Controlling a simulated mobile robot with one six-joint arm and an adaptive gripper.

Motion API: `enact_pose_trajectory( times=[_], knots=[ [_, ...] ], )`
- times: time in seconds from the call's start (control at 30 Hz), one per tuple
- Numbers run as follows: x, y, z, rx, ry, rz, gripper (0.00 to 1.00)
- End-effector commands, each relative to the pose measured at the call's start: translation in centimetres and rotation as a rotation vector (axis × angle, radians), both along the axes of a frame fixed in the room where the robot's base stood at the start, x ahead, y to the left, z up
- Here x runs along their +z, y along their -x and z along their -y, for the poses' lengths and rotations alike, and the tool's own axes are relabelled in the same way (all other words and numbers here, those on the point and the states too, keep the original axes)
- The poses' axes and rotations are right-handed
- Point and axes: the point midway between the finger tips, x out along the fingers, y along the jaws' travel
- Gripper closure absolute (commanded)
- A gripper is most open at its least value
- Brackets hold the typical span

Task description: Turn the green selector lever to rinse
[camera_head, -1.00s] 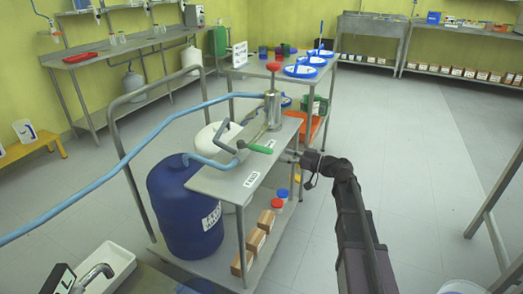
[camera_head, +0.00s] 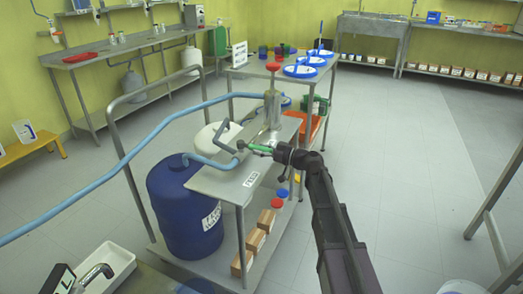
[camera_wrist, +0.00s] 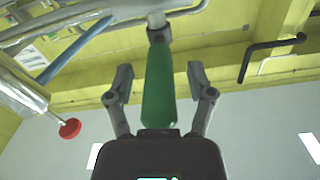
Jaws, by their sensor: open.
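The green selector lever (camera_head: 260,148) sits on a valve over the steel cart top, beside the upright metal cylinder (camera_head: 272,108). In the wrist view the green lever grip (camera_wrist: 158,85) points straight toward my gripper (camera_wrist: 160,92). The two fingers stand open, one on each side of the grip, with a visible gap on both sides. In the head view my gripper (camera_head: 273,151) reaches in from the right and covers part of the lever. A white label reading FEED (camera_head: 251,179) lies on the cart top. I cannot make out a rinse label.
The cart (camera_head: 215,182) has a tall rail at the left. A blue hose (camera_head: 130,155) runs to the cylinder. Boxes (camera_head: 256,240) sit on the lower shelf. The floor (camera_head: 400,170) to the right is clear.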

Motion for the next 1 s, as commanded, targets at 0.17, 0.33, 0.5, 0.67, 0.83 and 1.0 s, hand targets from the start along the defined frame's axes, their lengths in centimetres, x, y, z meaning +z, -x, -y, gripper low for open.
enact_pose_trajectory(
  times=[0.17, 0.33, 0.5, 0.67, 0.83, 1.0],
  knots=[
    [0.0, 0.02, -0.01, 0.0, 0.0, 0.0, 0.43],
    [0.0, 0.03, -0.01, 0.001, 0.0, 0.0, 0.93],
    [0.0, 0.05, -0.05, 0.002, 0.0, 0.0, 1.0],
    [0.01, 0.05, -0.23, 0.009, 0.0, 0.0, 1.0],
    [0.01, 0.05, -0.67, 0.028, 0.0, 0.0, 1.0],
    [0.03, 0.06, -0.86, 0.039, -0.001, -0.001, 1.0]
  ],
)
